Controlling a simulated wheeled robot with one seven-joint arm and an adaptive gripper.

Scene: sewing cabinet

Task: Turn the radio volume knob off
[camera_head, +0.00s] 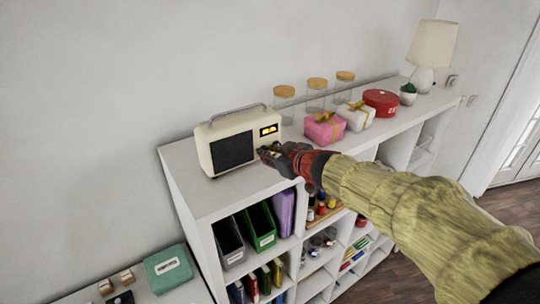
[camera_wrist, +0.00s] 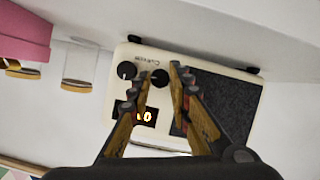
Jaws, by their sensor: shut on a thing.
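The cream radio (camera_head: 217,132) stands on top of the white cabinet, with a dark speaker grille and a lit orange display (camera_head: 268,129). In the wrist view the radio (camera_wrist: 140,52) appears upside down, with two dark round knobs on its front. My gripper (camera_wrist: 160,72) has one finger on each side of the knob (camera_wrist: 160,77) nearer the grille and is shut on it. The other knob (camera_wrist: 126,70) is free, just left of the fingers. In the head view my gripper (camera_head: 267,151) is at the radio's lower right front and hides the knobs.
Glass jars (camera_head: 317,95), a pink gift box (camera_head: 324,129), a white gift box (camera_head: 356,115), a red tin (camera_head: 381,101) and a lamp (camera_head: 432,45) stand right of the radio. Folders and bins (camera_head: 259,228) fill the shelves below. A teal box (camera_head: 168,268) is at lower left.

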